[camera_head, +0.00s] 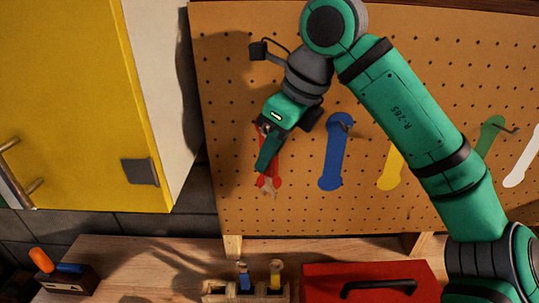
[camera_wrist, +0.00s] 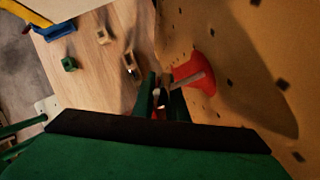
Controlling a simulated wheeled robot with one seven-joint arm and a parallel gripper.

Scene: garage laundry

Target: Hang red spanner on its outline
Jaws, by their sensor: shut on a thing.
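My gripper (camera_head: 266,158) is in front of the red outline (camera_head: 277,183) on the pegboard, at the left of the row of painted outlines. It is shut on the red spanner; a pale metal end (camera_head: 269,188) shows just below the fingers, and the rest is mostly hidden. In the wrist view, a small shiny part of the spanner (camera_wrist: 160,98) shows between the fingertips (camera_wrist: 161,90). A peg (camera_wrist: 188,80) sticks out from the red outline (camera_wrist: 203,70), right beside the fingers. I cannot tell whether the spanner touches the peg.
Blue (camera_head: 335,155), yellow (camera_head: 391,166), green (camera_head: 488,138) and white (camera_head: 522,160) outlines continue to the right. A yellow cabinet (camera_head: 85,100) stands close on the left. Below, the bench holds a wooden holder with tools (camera_head: 245,292), a red toolbox (camera_head: 330,280) and a screwdriver block (camera_head: 68,283).

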